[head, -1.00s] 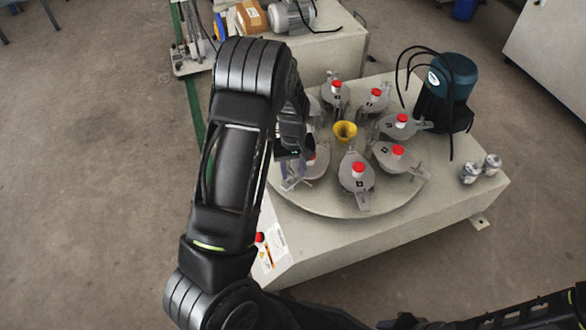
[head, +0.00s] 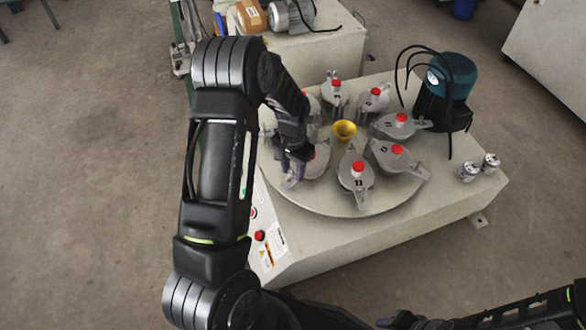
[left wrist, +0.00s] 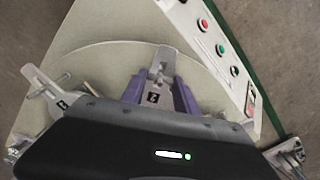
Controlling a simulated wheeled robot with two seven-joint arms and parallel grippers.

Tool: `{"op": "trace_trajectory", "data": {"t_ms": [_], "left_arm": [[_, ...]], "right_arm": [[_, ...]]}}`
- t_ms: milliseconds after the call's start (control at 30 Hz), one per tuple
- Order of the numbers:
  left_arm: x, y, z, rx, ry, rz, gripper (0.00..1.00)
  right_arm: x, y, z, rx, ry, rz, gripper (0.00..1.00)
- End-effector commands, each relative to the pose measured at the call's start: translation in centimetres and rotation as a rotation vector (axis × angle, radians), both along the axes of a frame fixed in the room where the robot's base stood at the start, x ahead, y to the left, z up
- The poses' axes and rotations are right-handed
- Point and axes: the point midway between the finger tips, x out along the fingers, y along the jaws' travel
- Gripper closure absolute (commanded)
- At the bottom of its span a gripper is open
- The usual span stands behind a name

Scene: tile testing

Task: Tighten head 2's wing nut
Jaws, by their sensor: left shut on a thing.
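Grey clamp heads with red caps stand in a ring on the round turntable (head: 330,208). My left gripper (head: 296,168) is at the front-left head (head: 318,162), which it partly hides. In the left wrist view its purple fingers (left wrist: 160,92) stand on both sides of that head's grey arm, whose small black-and-white label (left wrist: 153,97) is too small to read surely. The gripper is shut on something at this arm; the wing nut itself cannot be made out. My right gripper (head: 402,320) shows only in part at the bottom edge, far from the heads.
A yellow funnel (head: 344,131) sits at the turntable's middle. A teal motor (head: 446,92) with black cables stands at the back right, and two small metal cylinders (head: 479,168) at the right edge. A control panel with buttons (left wrist: 212,38) is on the machine's side.

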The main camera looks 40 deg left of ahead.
Motion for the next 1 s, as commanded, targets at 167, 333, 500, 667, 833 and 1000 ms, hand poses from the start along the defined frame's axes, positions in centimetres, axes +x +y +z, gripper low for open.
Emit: {"op": "trace_trajectory", "data": {"t_ms": [167, 333, 500, 667, 833, 1000], "left_arm": [[0.03, 0.0, 0.05, 0.0, -0.001, -0.055, 1.0], [0.04, -0.01, 0.04, 0.0, -0.001, -0.074, 1.0], [0.04, -0.01, 0.03, 0.001, -0.001, -0.075, 1.0], [0.04, 0.0, 0.03, 0.001, -0.001, -0.075, 0.62], [0.03, -0.01, 0.02, 0.001, -0.001, -0.074, 0.48], [0.02, -0.01, 0.01, 0.0, 0.0, -0.073, 0.42]], "right_arm": [[-0.02, 0.02, 0.05, 0.0, 0.001, 0.0, 0.64], [-0.02, 0.01, 0.06, 0.0, 0.001, 0.0, 0.64], [-0.02, 0.02, 0.05, 0.0, 0.0, 0.0, 0.64], [-0.02, 0.02, 0.05, 0.0, 0.0, 0.0, 0.64], [-0.01, 0.01, 0.04, 0.0, 0.0, 0.0, 0.64], [-0.01, 0.01, 0.04, 0.0, 0.0, 0.0, 0.64]]}}
